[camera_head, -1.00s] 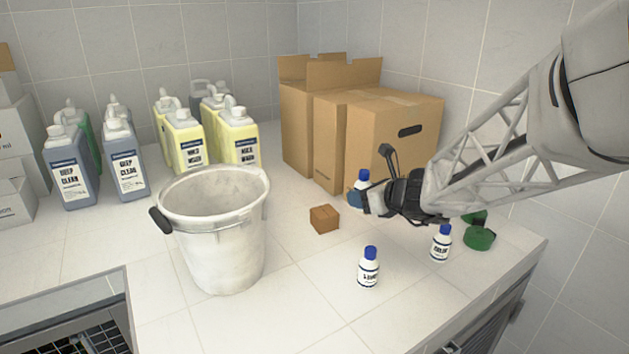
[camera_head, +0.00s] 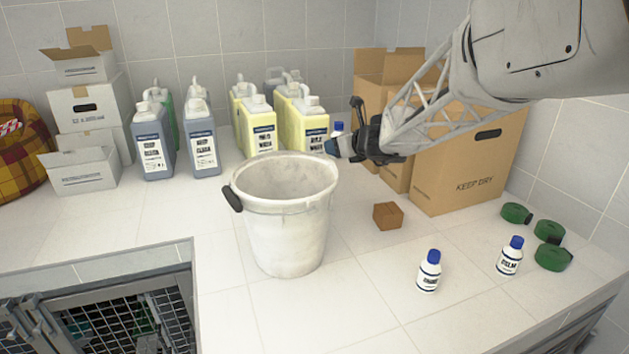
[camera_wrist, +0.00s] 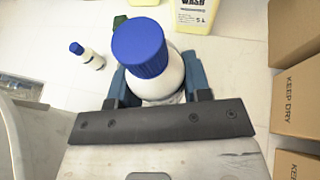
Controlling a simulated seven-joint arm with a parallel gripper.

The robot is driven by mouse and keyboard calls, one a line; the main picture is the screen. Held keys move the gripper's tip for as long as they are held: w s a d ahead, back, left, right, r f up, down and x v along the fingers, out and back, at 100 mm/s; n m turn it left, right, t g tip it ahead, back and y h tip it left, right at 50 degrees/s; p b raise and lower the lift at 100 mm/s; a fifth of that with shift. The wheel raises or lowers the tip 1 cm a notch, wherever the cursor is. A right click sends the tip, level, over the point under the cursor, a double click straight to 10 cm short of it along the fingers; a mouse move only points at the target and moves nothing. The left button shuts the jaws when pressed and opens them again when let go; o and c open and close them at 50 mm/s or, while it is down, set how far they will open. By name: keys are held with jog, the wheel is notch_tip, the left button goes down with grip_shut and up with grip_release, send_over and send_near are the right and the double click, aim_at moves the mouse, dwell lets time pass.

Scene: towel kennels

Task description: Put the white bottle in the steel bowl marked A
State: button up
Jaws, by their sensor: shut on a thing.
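My gripper (camera_head: 336,146) is shut on a white bottle with a blue cap, whose cap (camera_head: 338,127) shows above the fingers. In the wrist view the held bottle (camera_wrist: 171,78) is upright between the blue fingertips (camera_wrist: 158,80). The gripper is above the counter, near the white bucket's far right rim in the head view. Two other white bottles with blue caps, one nearer (camera_head: 429,272) and one further right (camera_head: 509,257), stand on the counter. No steel bowl marked A is visible in these frames.
A white bucket (camera_head: 290,235) stands left of my gripper. Yellow jugs (camera_head: 259,135) and grey-blue jugs (camera_head: 153,148) are behind. Cardboard boxes (camera_head: 470,165), a small brown box (camera_head: 388,216) and green rolls (camera_head: 553,257) are right. A wire-door kennel (camera_head: 120,320) is lower left.

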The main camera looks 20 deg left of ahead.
jog(key=a, duration=0.3)
jog(key=a+r, duration=0.1)
jog(key=a, duration=0.1)
jog(key=shift+a, duration=0.25)
jog(key=shift+f, duration=0.1)
notch_tip(320, 180, down, 6)
dwell(0.4)
jog(key=shift+f, duration=0.2)
jog(key=shift+f, duration=1.75)
jog(key=shift+f, duration=0.6)
jog(key=o, duration=1.1)
jog(key=shift+c, duration=0.2)
jog(key=shift+r, duration=0.1)
